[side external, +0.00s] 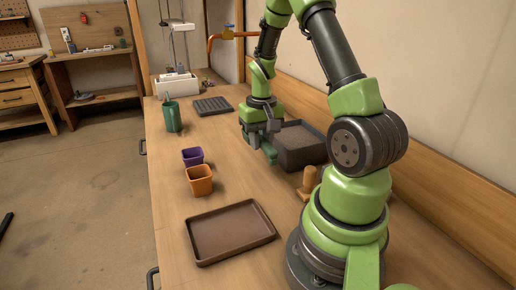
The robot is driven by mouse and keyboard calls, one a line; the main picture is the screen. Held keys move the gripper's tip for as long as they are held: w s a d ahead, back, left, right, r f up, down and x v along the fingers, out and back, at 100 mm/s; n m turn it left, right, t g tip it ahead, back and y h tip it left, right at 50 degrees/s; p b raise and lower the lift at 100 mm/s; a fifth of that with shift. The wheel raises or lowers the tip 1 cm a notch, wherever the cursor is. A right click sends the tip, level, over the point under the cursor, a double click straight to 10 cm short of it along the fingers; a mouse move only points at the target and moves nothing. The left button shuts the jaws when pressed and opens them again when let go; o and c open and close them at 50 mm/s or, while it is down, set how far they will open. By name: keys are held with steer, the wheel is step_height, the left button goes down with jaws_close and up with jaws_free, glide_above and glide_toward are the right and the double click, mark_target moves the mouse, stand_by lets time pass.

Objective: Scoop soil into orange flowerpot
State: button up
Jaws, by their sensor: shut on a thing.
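The orange flowerpot (199,187) stands upright on the wooden bench, left of my arm, and its inside looks dark. A dark grey bin (302,158) holds brown soil (297,138) near the back wall. My gripper (264,137) points down at the left edge of the bin. It is shut on a green tool (268,153), which looks like a scoop. The scoop's far end and its contents cannot be made out. My arm hides part of the bin's surroundings.
A purple pot (192,153) stands just behind the orange one. An empty brown tray (230,247) lies in front. A green cup (172,118), a black cell tray (212,106) and a white sink (176,86) are farther back. A wooden block (308,181) stands near my base.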

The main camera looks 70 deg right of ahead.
steer(key=shift+g+y, duration=0.3)
steer(key=shift+g, duration=0.1)
steer(key=r, duration=0.8)
steer(key=shift+d, duration=0.2)
steer(key=s+d+n+g+h, duration=0.25)
steer(key=s+d+n, duration=0.25)
steer(key=d+n, duration=0.5)
steer(key=s+d+n+g+h, duration=0.1)
steer(key=s+d+n+h, duration=0.3)
steer(key=d+n, duration=0.55)
steer(key=shift+m+g, duration=0.75)
steer(key=f, duration=0.3)
steer(key=w+f, duration=0.1)
steer(key=f, duration=0.6)
steer(key=shift+w+a, duration=0.3)
steer(key=shift+a, duration=0.1)
steer(key=shift+w+a+f, duration=0.1)
steer(key=shift+f, duration=0.25)
steer(key=shift+w+a+f+t+y, duration=0.3)
steer(key=shift+w+a+y, duration=0.05)
steer(key=shift+a, duration=0.1)
